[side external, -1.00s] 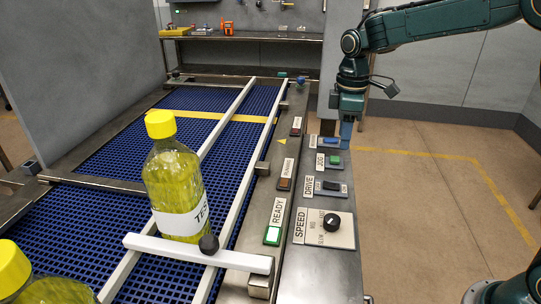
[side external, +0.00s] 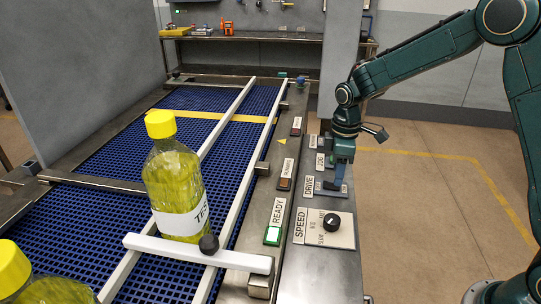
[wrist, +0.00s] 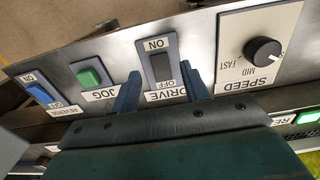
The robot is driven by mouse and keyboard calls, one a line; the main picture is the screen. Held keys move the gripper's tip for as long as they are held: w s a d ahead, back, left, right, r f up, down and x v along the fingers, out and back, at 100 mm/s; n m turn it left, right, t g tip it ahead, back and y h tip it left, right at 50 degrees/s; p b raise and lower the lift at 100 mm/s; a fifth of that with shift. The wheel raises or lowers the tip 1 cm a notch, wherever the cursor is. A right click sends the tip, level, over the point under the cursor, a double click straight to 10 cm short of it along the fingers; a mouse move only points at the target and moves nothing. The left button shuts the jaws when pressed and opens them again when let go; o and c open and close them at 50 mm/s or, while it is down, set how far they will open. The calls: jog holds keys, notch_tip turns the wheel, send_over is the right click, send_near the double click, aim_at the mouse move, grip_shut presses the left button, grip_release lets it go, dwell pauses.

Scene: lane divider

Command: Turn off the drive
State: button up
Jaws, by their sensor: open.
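The drive switch (wrist: 160,68) is a dark rocker on a plate marked ON and OFF, beside the DRIVE label (side external: 309,187). In the wrist view it lies between the two fingers of my gripper (wrist: 161,78). I cannot tell which end of the rocker is pressed in. My gripper (side external: 337,178) is open and empty, pointing down at the drive switch and partly hiding it in the side view. Whether the fingertips touch the panel is unclear.
A green jog button (wrist: 90,77) and a blue reverse switch (wrist: 40,92) sit on one side, the speed knob (side external: 332,222) on the other. The READY lamp (side external: 272,236) glows green; the RUNNING lamp (side external: 285,183) looks dull. A yellow bottle (side external: 177,190) stands on the blue conveyor (side external: 105,235).

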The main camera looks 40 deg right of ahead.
aim_at(331, 186)
jog(key=shift+f, duration=1.5)
jog(key=shift+c, duration=0.3)
